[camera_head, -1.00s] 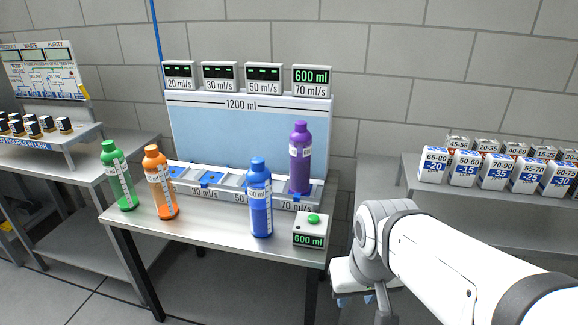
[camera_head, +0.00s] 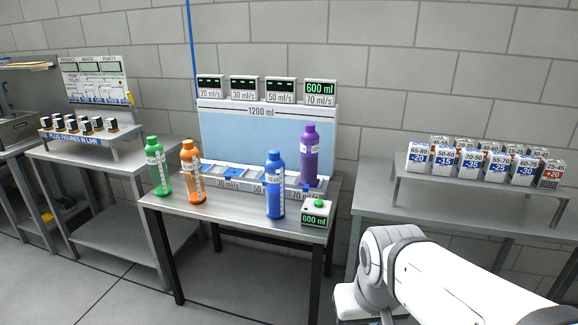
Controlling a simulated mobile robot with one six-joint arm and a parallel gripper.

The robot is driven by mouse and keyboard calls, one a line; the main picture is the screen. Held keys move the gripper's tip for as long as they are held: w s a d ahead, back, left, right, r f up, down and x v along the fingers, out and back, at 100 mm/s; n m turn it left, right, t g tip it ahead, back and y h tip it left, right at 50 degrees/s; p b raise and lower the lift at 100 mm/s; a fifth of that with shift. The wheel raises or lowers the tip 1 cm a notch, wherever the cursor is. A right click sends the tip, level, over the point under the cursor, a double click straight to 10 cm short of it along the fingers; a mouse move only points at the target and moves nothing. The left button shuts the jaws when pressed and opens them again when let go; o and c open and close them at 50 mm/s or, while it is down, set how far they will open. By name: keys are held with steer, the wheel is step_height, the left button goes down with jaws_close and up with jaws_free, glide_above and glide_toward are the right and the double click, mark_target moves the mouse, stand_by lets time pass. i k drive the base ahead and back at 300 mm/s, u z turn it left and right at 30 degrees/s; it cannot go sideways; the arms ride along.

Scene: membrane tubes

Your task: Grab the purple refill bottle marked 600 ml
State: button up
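The purple bottle (camera_head: 309,158) stands upright in the rightmost slot of the filling station (camera_head: 222,181), the slot marked 70 ml/s. The display (camera_head: 320,88) above that slot reads 600 ml. A white label is on the bottle's upper part, too small to read. My arm enters from the lower right, in front of the table and to the right of the purple bottle. My gripper (camera_head: 356,300) shows only in part at the bottom; its fingers cannot be made out, and it is well apart from the bottle.
A blue bottle (camera_head: 275,186) stands in front and left of the purple one. A control box (camera_head: 317,214) with a green button sits at the table's right corner. Orange (camera_head: 193,172) and green (camera_head: 157,167) bottles stand at left. A right-hand table holds labelled boxes (camera_head: 470,162).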

mark_target(309, 138)
steer(key=u, duration=0.3)
steer(key=i, duration=2)
steer(key=z, duration=0.45)
steer(key=k, duration=0.85)
steer(key=z, duration=0.25)
steer(key=i, duration=0.85)
steer(key=u, duration=0.1)
